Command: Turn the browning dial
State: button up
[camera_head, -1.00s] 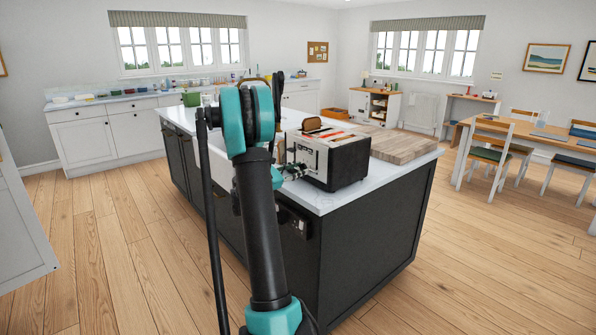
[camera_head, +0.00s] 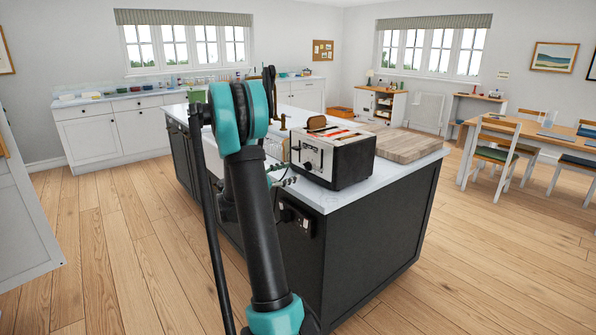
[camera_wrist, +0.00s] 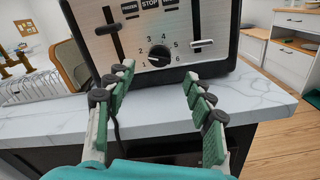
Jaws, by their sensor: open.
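The browning dial (camera_wrist: 159,55) is a round black knob on the toaster's metal front, ringed by printed numbers. It shows in the wrist view just beyond the fingers, near the middle between them. The toaster (camera_head: 340,158) stands on the island's white worktop, with bread showing at its top. My gripper (camera_wrist: 158,80) is open and empty, its green-padded fingers apart below and to either side of the dial, not visibly touching it. In the head view my arm hides most of the gripper. Slider levers (camera_wrist: 203,43) flank the dial.
The toaster stands close to the edge of the marble worktop (camera_wrist: 50,125). A wooden board (camera_head: 408,146) lies right of the toaster. The island's dark side (camera_head: 375,240) is below. Open wooden floor (camera_head: 500,260) lies to the right.

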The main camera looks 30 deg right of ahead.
jog(key=a, duration=0.4)
jog(key=shift+s+a, duration=0.2)
jog(key=shift+a, duration=0.2)
jog(key=s+a+f+m+t+y, duration=0.1)
jog(key=s+a+f+m+y, duration=0.3)
jog(key=s+a, duration=0.5)
jog(key=s+a+f+m+t+y, duration=0.1)
jog(key=s+a+f+m+y, duration=0.4)
jog(key=s+a+y, duration=0.3)
jog(key=s+a+f+m+t+y, duration=0.1)
jog(key=s+a+f+m+y, duration=0.4)
jog(key=s+a, duration=0.5)
jog(key=a+f+y, duration=0.1)
jog(key=a+f, duration=0.1)
jog(key=a, duration=0.2)
